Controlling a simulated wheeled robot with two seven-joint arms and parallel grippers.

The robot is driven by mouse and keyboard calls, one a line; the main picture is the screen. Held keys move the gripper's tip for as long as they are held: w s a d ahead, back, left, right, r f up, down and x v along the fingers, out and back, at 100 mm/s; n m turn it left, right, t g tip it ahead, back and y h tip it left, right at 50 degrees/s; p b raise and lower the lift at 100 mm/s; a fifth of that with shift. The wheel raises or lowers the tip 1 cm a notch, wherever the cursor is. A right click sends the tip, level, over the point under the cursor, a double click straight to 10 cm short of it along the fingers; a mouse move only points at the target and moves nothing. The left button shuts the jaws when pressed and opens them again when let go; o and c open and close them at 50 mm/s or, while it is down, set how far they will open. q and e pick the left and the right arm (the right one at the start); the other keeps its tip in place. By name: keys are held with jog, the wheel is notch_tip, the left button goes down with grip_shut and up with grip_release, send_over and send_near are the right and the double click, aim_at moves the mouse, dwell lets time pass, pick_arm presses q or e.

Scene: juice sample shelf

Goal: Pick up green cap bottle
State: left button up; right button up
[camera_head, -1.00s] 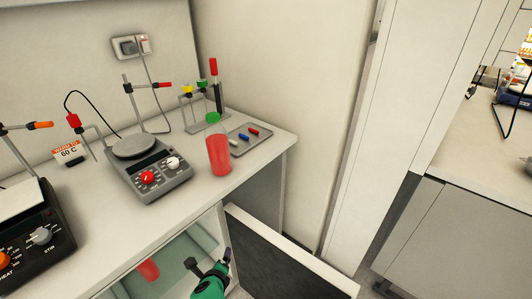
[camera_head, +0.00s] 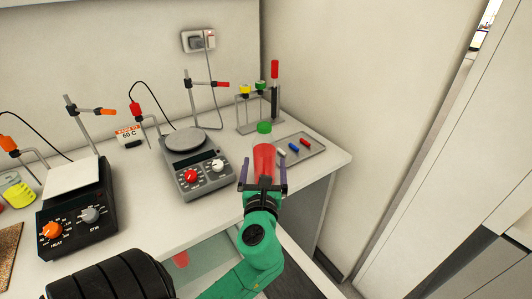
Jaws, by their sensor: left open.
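The green cap bottle stands upright near the counter's front edge, with a clear neck, red contents (camera_head: 264,157) and a green cap (camera_head: 264,127). My left gripper (camera_head: 263,172) comes up from below in front of the bottle. It is open, and its two dark fingers appear on either side of the bottle's lower part. The gripper hides the bottle's base. I cannot tell how deep the bottle sits between the fingers or whether they touch it. My right gripper is not in view.
A small tray (camera_head: 318,149) with coloured items lies right of the bottle. A tube rack (camera_head: 238,115) stands behind. A grey stirrer (camera_head: 205,178) is close on the left, a black hotplate (camera_head: 72,225) farther left. An open compartment is below the counter.

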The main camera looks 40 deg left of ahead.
aim_at(265, 154)
pick_arm(q)
jog(key=x, duration=0.3)
jog(key=p+x, duration=0.1)
jog(key=x, duration=0.1)
jog(key=shift+w+a+r, duration=0.1)
jog(key=shift+w+r, duration=0.05)
jog(key=shift+r, duration=0.1)
jog(key=p+x, duration=0.1)
jog(key=x, duration=0.5)
jog(key=shift+a+f, duration=0.1)
jog(key=shift+c, duration=0.6)
grip_shut()
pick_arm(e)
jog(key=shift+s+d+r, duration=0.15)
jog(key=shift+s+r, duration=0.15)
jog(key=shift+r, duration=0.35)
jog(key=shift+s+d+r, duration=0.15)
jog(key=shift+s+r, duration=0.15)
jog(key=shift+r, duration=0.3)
